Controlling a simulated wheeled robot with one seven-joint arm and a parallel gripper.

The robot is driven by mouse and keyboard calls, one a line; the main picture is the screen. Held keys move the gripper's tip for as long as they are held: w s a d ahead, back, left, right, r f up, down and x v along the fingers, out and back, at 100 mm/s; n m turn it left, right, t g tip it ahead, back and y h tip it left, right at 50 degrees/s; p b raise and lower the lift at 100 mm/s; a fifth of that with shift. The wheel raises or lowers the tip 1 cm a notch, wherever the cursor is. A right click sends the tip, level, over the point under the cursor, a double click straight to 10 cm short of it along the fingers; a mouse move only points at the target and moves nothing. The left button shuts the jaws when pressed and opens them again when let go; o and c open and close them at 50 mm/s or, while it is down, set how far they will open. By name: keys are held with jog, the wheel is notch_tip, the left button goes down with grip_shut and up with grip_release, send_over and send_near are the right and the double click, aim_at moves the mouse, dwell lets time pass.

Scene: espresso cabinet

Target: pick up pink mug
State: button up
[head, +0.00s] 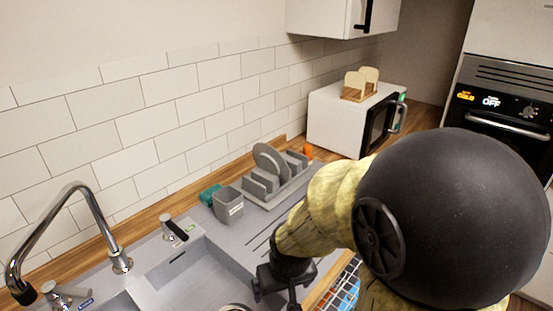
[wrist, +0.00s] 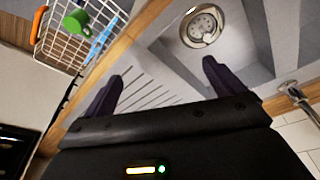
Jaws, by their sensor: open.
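I see no pink mug in either view. The only mug-like thing is a small green mug (wrist: 77,22) at the upper left of the wrist view, in or over a white wire basket (wrist: 47,43). My gripper (wrist: 163,72) is open, with its two dark fingers wide apart and nothing between them. In the head view my gripper (head: 279,292) hangs over the right side of the sink unit, by the ribbed drainboard. My arm hides much of the lower right there.
The sink (head: 175,272) has a tall chrome tap (head: 75,190) at left. A grey cup (head: 228,206) and a rack with plates (head: 275,180) stand along the wall. A white microwave (head: 338,118) with a toast holder on top is farther back. An oven (head: 500,105) stands at right.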

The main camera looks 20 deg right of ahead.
jog(key=w+d+r+m+p, duration=0.1)
jog(key=w+d+r, duration=0.1)
jog(key=w+d, duration=0.45)
jog(key=w+d+r+p, duration=0.1)
jog(key=w+d+r, duration=0.2)
jog(key=w+d, duration=0.35)
jog(key=w+d+r+m+t+h+p, duration=0.1)
jog(key=w+d+r, duration=0.1)
jog(key=w+d, duration=0.45)
jog(key=w+d+r+m+t+p, duration=0.1)
jog(key=w+d, duration=0.2)
jog(key=d, duration=0.6)
jog(key=p+x, duration=0.1)
jog(key=x, duration=0.2)
jog(key=p+x, duration=0.1)
jog(key=x, duration=0.3)
jog(key=p+x, duration=0.1)
jog(key=x, duration=0.2)
jog(key=shift+s+d+f, duration=0.2)
jog(key=shift+d+f, duration=0.2)
jog(key=shift+f, duration=0.05)
jog(key=shift+w+f, duration=0.25)
jog(key=shift+f, duration=0.2)
jog(key=shift+f+p, duration=0.1)
jog(key=shift+p, duration=0.2)
jog(key=shift+a+p+x, duration=0.2)
jog(key=shift+p+x, duration=1.05)
jog(key=shift+x, duration=1.35)
jog(key=shift+s, duration=0.1)
